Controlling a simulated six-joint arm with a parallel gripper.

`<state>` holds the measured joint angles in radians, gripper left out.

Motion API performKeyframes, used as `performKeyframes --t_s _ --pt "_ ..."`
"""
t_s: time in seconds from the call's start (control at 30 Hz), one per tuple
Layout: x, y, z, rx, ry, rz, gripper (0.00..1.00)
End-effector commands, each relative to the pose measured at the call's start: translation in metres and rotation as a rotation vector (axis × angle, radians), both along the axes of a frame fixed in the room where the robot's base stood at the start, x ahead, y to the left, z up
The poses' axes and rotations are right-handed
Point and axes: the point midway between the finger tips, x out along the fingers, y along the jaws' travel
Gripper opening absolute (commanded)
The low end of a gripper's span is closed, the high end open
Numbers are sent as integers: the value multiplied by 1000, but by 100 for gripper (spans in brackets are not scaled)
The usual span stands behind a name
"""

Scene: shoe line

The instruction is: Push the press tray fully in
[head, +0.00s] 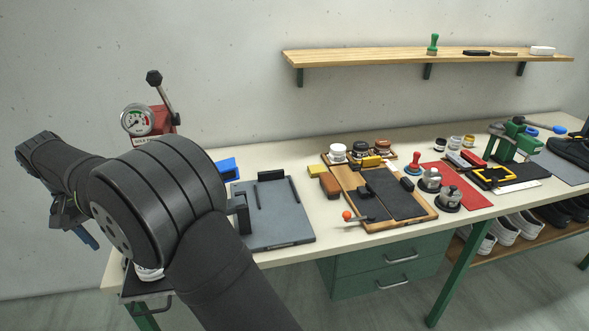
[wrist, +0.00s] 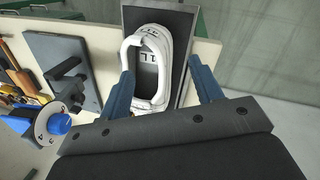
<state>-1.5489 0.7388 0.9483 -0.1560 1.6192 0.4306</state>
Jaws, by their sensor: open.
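The press (head: 160,120), red with a round gauge and a black-knobbed lever, stands at the back left, largely hidden behind my arm. The dark press tray (head: 131,287) sticks out at the table's front left edge; it also shows in the wrist view (wrist: 131,18). A white shoe (wrist: 164,45) lies on it, and only a bit of the shoe (head: 148,273) shows in the head view. My gripper (wrist: 161,70) is open and empty, its two blue fingers apart on either side of the shoe in the picture. I cannot tell whether they touch anything.
A grey plate (head: 275,228) with black guides lies right of my arm. Further right are a wooden board with a black mat (head: 395,195), a red mat (head: 455,187) and a green tool (head: 515,140). Free floor lies in front of the table.

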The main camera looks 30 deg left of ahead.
Motion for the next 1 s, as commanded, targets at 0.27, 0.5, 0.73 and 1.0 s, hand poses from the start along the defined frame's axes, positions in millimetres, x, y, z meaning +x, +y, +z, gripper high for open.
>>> performKeyframes --t_s 0.27,0.5,0.73,1.0 --pt "-1 -3 -2 -4 10 73 4" --pt "-7 -16 -12 -22 56 518 0" --pt "-13 -33 -25 -57 84 1029 0" --pt "-20 -54 -39 -117 88 1584 0"
